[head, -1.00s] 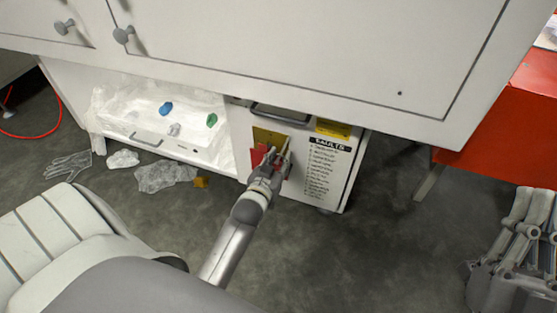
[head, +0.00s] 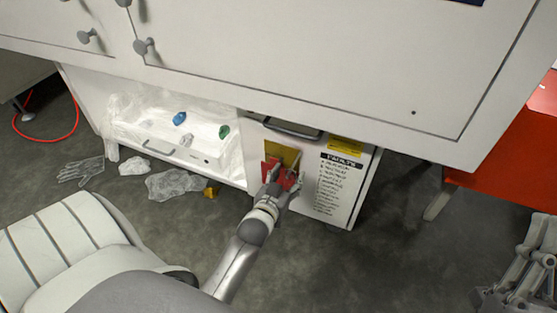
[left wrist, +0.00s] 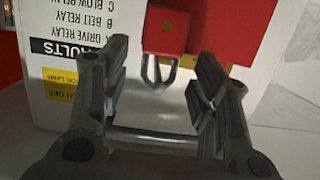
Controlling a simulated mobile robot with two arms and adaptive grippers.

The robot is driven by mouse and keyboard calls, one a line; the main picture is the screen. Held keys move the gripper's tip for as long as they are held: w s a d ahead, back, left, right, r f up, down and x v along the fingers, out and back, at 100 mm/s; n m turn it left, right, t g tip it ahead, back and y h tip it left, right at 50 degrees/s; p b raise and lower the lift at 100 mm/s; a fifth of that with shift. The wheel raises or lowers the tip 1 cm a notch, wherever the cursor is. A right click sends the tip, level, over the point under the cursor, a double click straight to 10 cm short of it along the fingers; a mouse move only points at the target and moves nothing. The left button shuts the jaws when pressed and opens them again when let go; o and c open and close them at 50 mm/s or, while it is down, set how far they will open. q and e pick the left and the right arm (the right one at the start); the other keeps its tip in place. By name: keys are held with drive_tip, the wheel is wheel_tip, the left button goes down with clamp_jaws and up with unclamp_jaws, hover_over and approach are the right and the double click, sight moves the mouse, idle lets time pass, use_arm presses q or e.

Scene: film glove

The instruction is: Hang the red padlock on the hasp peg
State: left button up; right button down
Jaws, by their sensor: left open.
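The red padlock (left wrist: 167,28) is in front of a red panel in the left wrist view, which shows it upside down. Its grey shackle (left wrist: 158,82) points toward my left gripper (left wrist: 160,100). The gripper is open, its fingers apart on both sides below the shackle and clear of the padlock. In the head view the left gripper (head: 285,178) is in front of the cabinet, covering most of the padlock. A yellow plate (head: 285,152) shows above the red. I cannot make out the hasp peg, or whether the shackle is around it. My right gripper (head: 525,268) is partly in view at the right edge.
An open drawer (head: 150,150) lined with clear film holds small blue, green and pale items. The cabinet's upper part (head: 310,60) overhangs. Floor in front is open.

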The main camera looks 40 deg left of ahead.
use_arm(q)
drive_tip(key=v, duration=1)
drive_tip(key=shift+s+r, duration=0.1)
drive_tip(key=shift+r, duration=0.05)
